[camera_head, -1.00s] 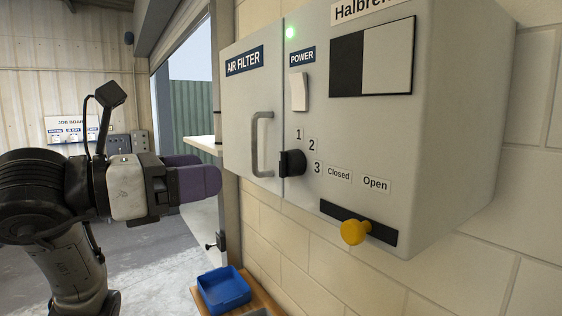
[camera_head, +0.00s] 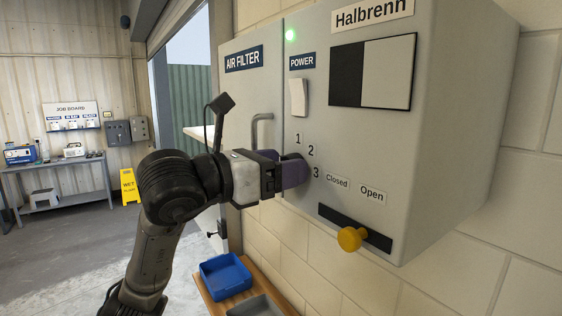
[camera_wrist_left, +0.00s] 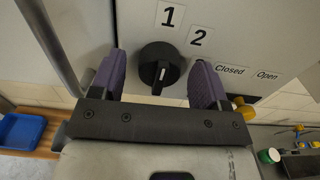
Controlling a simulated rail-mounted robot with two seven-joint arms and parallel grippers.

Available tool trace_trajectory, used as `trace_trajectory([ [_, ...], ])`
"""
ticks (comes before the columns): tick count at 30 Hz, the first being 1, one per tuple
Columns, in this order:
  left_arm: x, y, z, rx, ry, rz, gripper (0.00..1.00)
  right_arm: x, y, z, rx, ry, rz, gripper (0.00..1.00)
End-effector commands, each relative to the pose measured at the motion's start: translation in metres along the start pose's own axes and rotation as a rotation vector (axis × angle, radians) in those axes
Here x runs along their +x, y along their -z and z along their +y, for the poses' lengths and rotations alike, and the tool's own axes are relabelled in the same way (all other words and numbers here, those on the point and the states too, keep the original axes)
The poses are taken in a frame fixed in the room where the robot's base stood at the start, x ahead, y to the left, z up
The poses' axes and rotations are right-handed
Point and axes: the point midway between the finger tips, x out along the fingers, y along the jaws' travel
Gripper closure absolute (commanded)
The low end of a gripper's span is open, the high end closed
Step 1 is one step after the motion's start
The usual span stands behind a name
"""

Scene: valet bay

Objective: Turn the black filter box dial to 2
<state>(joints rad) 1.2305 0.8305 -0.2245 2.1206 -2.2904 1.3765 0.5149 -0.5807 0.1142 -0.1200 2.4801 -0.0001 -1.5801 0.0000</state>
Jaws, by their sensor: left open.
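The grey air filter box (camera_head: 450,110) hangs on the right wall. Its black dial (camera_wrist_left: 160,68) shows in the left wrist view, with "1" above it and "2" to its upper right. A short white mark is on the dial's front; I cannot tell which number it points to. In the head view my gripper hides most of the dial, and "3" shows just right of the fingers. My left gripper (camera_head: 297,171) is open, its purple fingers (camera_wrist_left: 205,85) on either side of the dial with visible gaps.
A yellow knob (camera_head: 349,239) sticks out of a black slot below the "Closed" label. A white power switch (camera_head: 298,97) and the door handle (camera_head: 257,130) are close by. A blue tray (camera_head: 225,281) sits on a wooden surface (camera_head: 207,299) below.

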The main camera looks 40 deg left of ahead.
Motion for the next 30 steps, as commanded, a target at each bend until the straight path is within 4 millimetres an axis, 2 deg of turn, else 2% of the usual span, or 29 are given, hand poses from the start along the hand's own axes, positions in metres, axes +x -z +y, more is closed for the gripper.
trace_trajectory([
  [10,0.002,0.0005,0.0,0.0,0.0,0.001,0.32,-0.0003,0.0,0.0008,-0.003,-0.002,0.0,0.0],
  [24,0.0017,0.0003,0.0,0.001,0.0,0.001,0.77,-0.0003,-0.0004,0.003,-0.01,-0.008,-0.001,0.0],
  [30,0.0017,0.0005,0.0,0.016,0.0,0.001,0.79,0.0006,-0.0006,0.0022,-0.008,-0.006,-0.001,0.0],
])
